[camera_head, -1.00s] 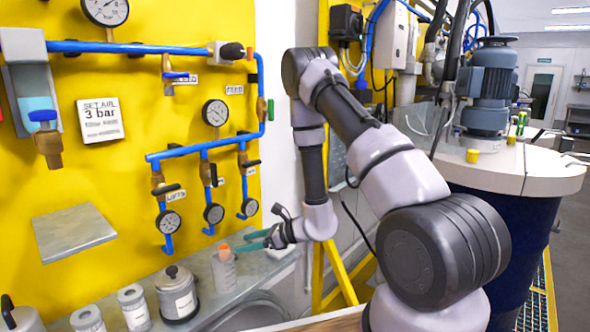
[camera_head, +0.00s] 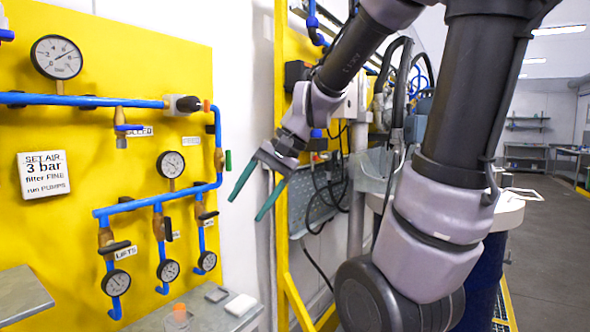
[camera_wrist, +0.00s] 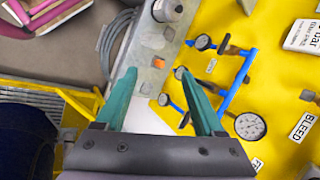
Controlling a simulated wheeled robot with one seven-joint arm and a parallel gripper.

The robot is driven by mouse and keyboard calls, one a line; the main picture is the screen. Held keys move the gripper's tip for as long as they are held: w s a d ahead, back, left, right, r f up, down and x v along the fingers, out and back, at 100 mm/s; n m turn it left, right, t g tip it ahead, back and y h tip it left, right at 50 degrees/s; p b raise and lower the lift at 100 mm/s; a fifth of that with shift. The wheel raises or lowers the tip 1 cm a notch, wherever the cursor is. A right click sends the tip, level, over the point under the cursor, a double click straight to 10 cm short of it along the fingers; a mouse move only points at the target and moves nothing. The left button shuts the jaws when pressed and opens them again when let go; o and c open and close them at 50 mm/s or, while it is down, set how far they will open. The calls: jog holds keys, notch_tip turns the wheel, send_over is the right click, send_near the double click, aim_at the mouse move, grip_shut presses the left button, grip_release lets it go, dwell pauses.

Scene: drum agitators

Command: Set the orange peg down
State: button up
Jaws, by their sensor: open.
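The orange peg (camera_head: 179,309) stands at the bottom of the head view, its top showing over a clear holder on the grey bench. I cannot tell how it sits in the holder, as the frame edge cuts off the lower part. In the wrist view, a small orange top (camera_wrist: 158,63) shows on the bench beyond the fingers. My gripper (camera_head: 246,208) is open and empty, its two green fingers spread. It is above and to the right of the peg, well apart from it. The open fingers also show in the wrist view (camera_wrist: 155,78).
A white block (camera_head: 240,305) and a grey block (camera_head: 217,294) lie on the bench (camera_head: 205,318) right of the peg. The yellow panel (camera_head: 60,225) carries blue pipes, valves and gauges (camera_head: 168,270) to the left. A yellow post (camera_head: 281,190) stands behind my gripper.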

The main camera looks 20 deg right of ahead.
jog(key=s+d+r+n+t+h, duration=0.2)
jog(key=s+d+r+t+h, duration=0.1)
jog(key=d+r, duration=0.3)
jog(key=shift+s+d+r+t+h, duration=0.15)
jog(key=shift+s+d+t+h, duration=0.25)
jog(key=shift+d+t+h, duration=0.45)
jog(key=shift+d, duration=0.25)
